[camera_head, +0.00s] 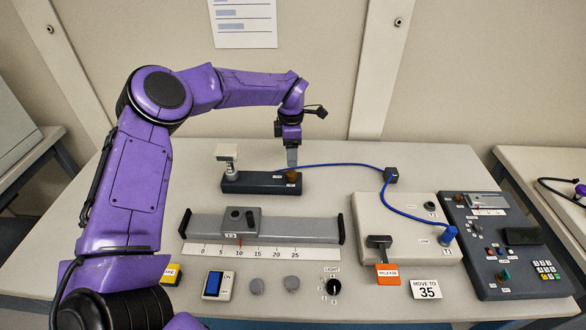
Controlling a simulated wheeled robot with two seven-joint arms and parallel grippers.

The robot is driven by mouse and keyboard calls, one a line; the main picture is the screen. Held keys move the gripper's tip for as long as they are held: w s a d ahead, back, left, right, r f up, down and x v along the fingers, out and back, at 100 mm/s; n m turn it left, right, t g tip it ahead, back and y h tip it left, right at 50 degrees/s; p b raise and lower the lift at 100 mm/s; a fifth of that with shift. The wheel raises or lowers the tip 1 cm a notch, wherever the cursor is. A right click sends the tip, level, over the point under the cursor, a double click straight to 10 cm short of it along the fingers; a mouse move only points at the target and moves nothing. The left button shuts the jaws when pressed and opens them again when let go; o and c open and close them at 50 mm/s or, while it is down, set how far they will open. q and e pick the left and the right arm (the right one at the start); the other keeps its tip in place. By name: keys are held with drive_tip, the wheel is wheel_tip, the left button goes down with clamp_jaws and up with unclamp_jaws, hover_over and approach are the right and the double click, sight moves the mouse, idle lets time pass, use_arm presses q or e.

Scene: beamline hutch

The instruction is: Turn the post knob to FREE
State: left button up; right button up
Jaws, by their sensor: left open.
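A dark base block (250,183) lies on the bench, with a pale square-topped post (227,160) at its left end. A small brown knob (291,177) sits on top of the block near its right end. Small white labels lie beside the knob, too small to read. My left gripper (292,158) points down just above the knob. It is open, with its fingers seen nearly edge-on. I cannot tell whether they touch the knob or are around it. My right gripper is not in view.
A blue cable (335,164) runs behind the knob to a black box and a grey panel (375,215). A grey rail (300,228) with a slider lies in front. Switches and knobs line the front edge. A dark control panel (490,265) stands at right.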

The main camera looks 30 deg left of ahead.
sight(291, 172)
use_arm(q)
wheel_tip(291, 172, down, 7)
drive_tip(key=shift+f+p, duration=0.15)
drive_tip(key=shift+p, duration=0.6)
drive_tip(key=c, duration=1)
drive_tip(key=shift+c, duration=0.2)
